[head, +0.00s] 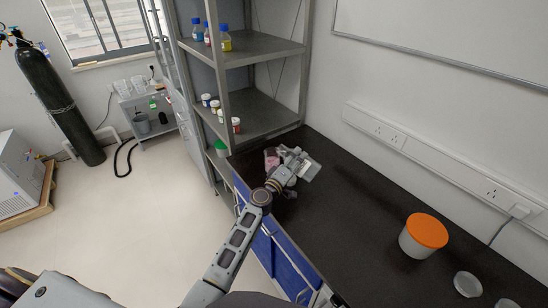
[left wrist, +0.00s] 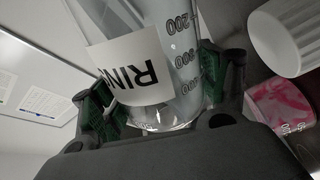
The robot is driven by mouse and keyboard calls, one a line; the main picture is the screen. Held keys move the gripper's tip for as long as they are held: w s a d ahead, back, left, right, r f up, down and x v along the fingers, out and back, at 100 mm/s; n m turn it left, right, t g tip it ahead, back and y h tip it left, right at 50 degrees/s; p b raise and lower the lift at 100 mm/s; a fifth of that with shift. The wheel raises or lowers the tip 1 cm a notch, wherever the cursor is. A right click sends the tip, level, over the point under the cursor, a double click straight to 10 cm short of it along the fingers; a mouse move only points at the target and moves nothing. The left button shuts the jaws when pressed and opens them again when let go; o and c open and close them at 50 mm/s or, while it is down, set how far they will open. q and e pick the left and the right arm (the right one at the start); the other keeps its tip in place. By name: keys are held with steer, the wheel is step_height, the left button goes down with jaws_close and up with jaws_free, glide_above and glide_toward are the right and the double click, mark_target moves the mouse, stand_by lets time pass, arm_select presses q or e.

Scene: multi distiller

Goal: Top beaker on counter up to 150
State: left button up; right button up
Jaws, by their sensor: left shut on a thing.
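In the left wrist view a clear, graduated vessel (left wrist: 150,25) with a white label reading "RIN" and marks including 200 is between the green-padded fingers. My left gripper (head: 295,168) is shut on this vessel, over the counter beside the shelf; the vessel is hard to make out in the head view. A beaker with pink liquid (head: 271,158) stands on the counter just left of the gripper. It also shows in the left wrist view (left wrist: 284,104), tilted in the picture, with a mark ending in 50; its level cannot be read. The right gripper is not in view.
The dark counter (head: 370,205) is mostly clear in the middle. A tub with an orange lid (head: 426,231) and clear glassware (head: 467,284) stand toward the right. A grey shelf (head: 255,115) with bottles and jars rises close behind the gripper. A white wall lies beyond the counter.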

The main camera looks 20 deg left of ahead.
arm_select(q)
steer(key=shift+a, duration=0.35)
steer(key=shift+w+a+f, duration=0.1)
steer(key=shift+w+a, duration=0.05)
steer(key=shift+a, duration=0.05)
steer(key=shift+w+f, duration=0.1)
steer(key=shift+w, duration=0.1)
steer(key=shift+d, duration=0.15)
steer(key=shift+s+d, duration=0.1)
steer(key=shift+s, duration=0.1)
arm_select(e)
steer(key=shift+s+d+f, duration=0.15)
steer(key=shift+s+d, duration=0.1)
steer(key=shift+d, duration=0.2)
arm_select(q)
steer(key=shift+w+m, duration=0.1)
steer(key=shift+m, duration=0.2)
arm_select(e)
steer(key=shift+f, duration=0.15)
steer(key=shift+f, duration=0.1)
